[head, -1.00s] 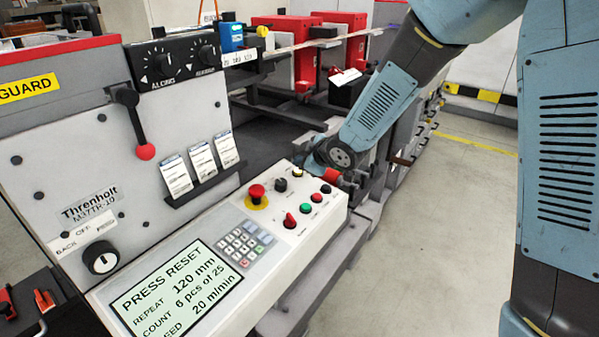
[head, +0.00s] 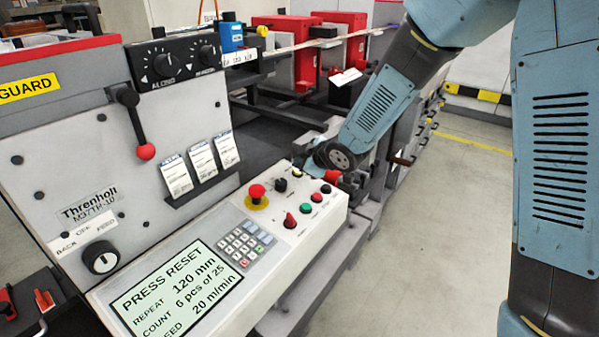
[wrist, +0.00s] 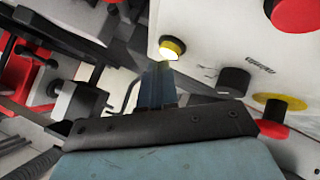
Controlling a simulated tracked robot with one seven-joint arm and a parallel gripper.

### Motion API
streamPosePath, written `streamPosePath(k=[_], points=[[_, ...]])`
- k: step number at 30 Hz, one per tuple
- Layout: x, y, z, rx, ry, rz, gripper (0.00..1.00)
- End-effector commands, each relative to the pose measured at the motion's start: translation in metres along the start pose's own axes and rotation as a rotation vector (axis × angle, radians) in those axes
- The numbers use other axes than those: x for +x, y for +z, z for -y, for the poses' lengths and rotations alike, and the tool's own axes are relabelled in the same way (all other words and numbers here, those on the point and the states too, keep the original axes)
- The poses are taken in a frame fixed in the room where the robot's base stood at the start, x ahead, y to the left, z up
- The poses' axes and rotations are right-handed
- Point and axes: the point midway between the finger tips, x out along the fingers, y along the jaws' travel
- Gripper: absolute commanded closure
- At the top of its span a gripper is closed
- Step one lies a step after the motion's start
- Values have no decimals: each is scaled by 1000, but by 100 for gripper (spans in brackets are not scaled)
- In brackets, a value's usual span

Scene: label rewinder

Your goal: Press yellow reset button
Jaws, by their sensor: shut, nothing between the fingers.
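The yellow reset button (wrist: 172,47) glows at the edge of the white control panel in the wrist view. In the head view it is a small pale yellow spot (head: 297,171) beside my arm's end. My gripper (wrist: 157,68) is shut and empty, its fingertips just beside the button in the wrist view. I cannot tell whether they touch it. In the head view my wrist hangs over the panel's far end and the fingertips are hard to make out. The display (head: 172,290) reads "PRESS RESET".
A black knob (head: 280,185) and a red emergency stop with a yellow collar (head: 257,195) stand near the button. Green (head: 305,208), red and black controls line the panel's right side. Machine frames lie behind. Open floor (head: 400,260) is on the right.

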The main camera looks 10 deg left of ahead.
Motion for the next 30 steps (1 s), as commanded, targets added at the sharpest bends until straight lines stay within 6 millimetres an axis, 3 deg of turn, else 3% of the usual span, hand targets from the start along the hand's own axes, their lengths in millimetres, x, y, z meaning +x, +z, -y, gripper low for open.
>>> streamPosePath(k=[30], points=[[6,5,4,0,0,0,100]])
